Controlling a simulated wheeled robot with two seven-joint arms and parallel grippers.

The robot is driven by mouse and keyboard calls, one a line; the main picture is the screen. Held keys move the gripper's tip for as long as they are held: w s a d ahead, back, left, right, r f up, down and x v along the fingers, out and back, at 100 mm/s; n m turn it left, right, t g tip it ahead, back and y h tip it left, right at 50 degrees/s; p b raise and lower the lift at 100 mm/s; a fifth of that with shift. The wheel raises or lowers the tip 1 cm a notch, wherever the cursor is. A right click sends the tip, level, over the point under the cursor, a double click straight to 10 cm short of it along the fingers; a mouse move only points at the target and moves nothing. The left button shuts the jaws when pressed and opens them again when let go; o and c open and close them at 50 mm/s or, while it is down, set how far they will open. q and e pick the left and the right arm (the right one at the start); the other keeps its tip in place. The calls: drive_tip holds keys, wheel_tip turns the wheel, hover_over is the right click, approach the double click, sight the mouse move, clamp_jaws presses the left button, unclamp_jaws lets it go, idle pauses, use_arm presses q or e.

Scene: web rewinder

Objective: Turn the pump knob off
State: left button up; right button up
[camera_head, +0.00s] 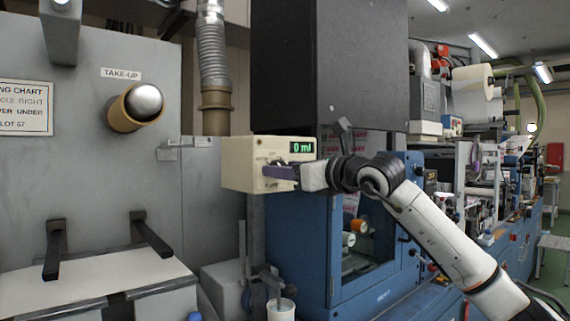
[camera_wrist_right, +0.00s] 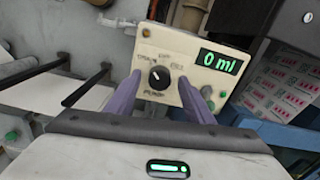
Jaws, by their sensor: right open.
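The pump is a cream box (camera_head: 240,165) with a green "0 ml" display, fixed in front of the blue machine. Its black round knob (camera_wrist_right: 158,78) shows in the right wrist view, with a light pointer line and small printed labels around it that are too blurred to read surely. My right gripper (camera_head: 278,172) reaches the box front from the right. In the right wrist view its two purple fingers (camera_wrist_right: 162,98) are open, one on each side of the knob, with visible gaps to it. In the head view the fingers partly hide the knob. My left gripper is not in view.
A grey panel with a take-up spindle (camera_head: 135,107) and black bars (camera_head: 150,233) stands at left. A container (camera_head: 281,309) sits below the pump. The blue machine (camera_head: 300,240) stands behind my right arm. A small green button (camera_wrist_right: 146,33) is on the pump face.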

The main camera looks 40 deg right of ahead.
drive_tip(key=shift+w, duration=0.15)
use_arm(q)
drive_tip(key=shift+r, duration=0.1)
use_arm(e)
drive_tip(key=shift+c, duration=0.5)
drive_tip(key=c, duration=1)
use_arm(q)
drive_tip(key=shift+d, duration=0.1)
use_arm(e)
drive_tip(key=shift+o, duration=0.3)
